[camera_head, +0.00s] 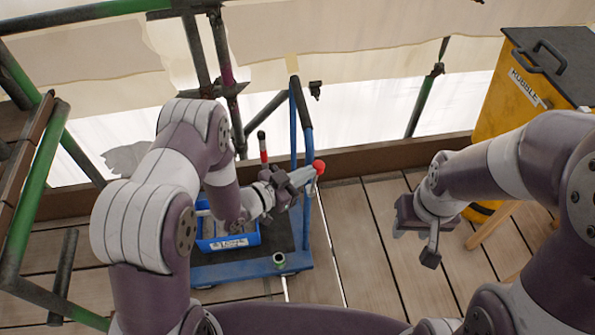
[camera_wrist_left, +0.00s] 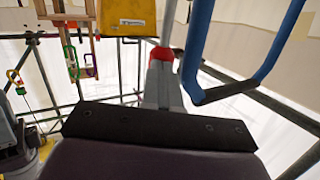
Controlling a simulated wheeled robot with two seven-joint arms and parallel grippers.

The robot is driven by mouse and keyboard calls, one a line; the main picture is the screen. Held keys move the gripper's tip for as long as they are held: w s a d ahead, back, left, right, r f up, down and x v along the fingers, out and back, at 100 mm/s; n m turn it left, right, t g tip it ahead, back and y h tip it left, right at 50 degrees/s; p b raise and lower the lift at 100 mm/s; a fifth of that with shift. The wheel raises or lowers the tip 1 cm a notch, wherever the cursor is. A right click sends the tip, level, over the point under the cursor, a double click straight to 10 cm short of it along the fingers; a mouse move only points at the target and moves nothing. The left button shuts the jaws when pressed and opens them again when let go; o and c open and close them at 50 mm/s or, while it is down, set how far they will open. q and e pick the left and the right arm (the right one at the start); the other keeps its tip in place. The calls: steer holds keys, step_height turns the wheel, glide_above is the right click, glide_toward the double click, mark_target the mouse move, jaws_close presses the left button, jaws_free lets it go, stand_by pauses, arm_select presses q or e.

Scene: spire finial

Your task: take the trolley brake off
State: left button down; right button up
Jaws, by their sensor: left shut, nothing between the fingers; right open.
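The trolley has a blue deck (camera_head: 260,268) with a dark mat and an upright blue handle (camera_head: 304,108). A red knob (camera_head: 319,167) on a thin lever shows beside the handle. In the left wrist view the red knob (camera_wrist_left: 162,54) sits right at the fingertips, with its pale rod rising behind. My left gripper (camera_head: 303,176) is shut and empty, its tips at the knob; I cannot tell whether they touch. The blue handle (camera_wrist_left: 198,45) is just right of the fingers there. My right gripper (camera_head: 420,235) is open and empty over the planks, away from the trolley.
A red-and-black upright piece (camera_head: 263,147) stands behind my left wrist. A yellow rubble bin (camera_head: 528,88) stands at right. Scaffold poles (camera_head: 37,180) bound the left. Planks (camera_head: 375,270) right of the trolley are clear.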

mark_target(321, 171)
arm_select(q)
steer(key=d+y+p, duration=0.1)
steer(key=d+m+g+p, duration=0.1)
steer(key=w+d+r+y+p, duration=0.1)
steer(key=d, duration=0.1)
steer(key=shift+g+y, duration=0.3)
steer(key=shift+g, duration=0.1)
steer(key=w+d+f+m+g+y+b, duration=0.1)
steer(key=d+f+y, duration=0.2)
steer(key=d, duration=0.3)
steer(key=shift+w+f, duration=0.2)
steer(key=shift+w, duration=0.05)
